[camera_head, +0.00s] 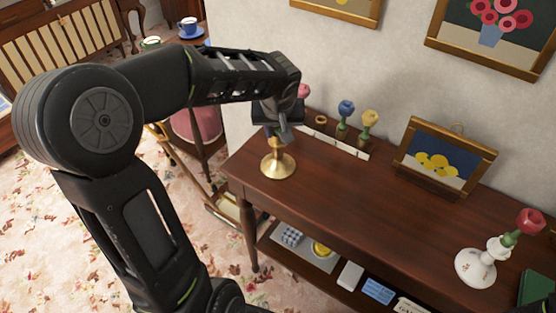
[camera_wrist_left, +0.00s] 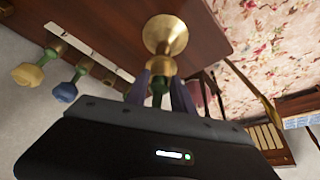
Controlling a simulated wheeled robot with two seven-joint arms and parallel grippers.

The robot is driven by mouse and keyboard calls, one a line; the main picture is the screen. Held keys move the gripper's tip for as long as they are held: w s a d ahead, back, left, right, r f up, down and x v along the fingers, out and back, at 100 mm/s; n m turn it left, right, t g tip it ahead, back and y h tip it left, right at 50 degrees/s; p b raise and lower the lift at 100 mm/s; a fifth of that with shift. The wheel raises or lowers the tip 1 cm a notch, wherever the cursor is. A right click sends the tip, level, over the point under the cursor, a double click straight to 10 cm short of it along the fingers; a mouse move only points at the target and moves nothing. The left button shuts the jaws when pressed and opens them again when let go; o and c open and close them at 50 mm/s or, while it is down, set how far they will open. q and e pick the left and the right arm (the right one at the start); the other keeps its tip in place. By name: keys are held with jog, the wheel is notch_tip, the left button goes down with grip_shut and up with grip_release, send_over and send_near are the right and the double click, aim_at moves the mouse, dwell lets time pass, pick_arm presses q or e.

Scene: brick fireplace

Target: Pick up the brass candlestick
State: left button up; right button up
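The brass candlestick (camera_head: 278,166) stands upright on the left end of the wooden table, its round base on the tabletop. Its upper part is largely hidden by my left gripper (camera_head: 279,130) in the head view. In the left wrist view the brass candlestick (camera_wrist_left: 165,35) shows base and cup, with a green piece at its top between the fingers. My left gripper (camera_wrist_left: 161,92) has one finger close on each side of the candlestick's top. I cannot tell whether they touch it. My right gripper is not in view.
The wooden table (camera_head: 330,190) also bears flower-topped holders (camera_head: 345,112) on a white strip, a framed picture (camera_head: 440,157) and a white candlestick (camera_head: 478,266) with a red flower. A lower shelf holds small items. A pink-seated chair (camera_head: 197,124) stands left of the table.

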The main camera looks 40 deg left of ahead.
pick_arm(q)
grip_shut()
dwell(0.8)
jog(key=shift+w+r, duration=0.1)
jog(key=shift+r, duration=0.05)
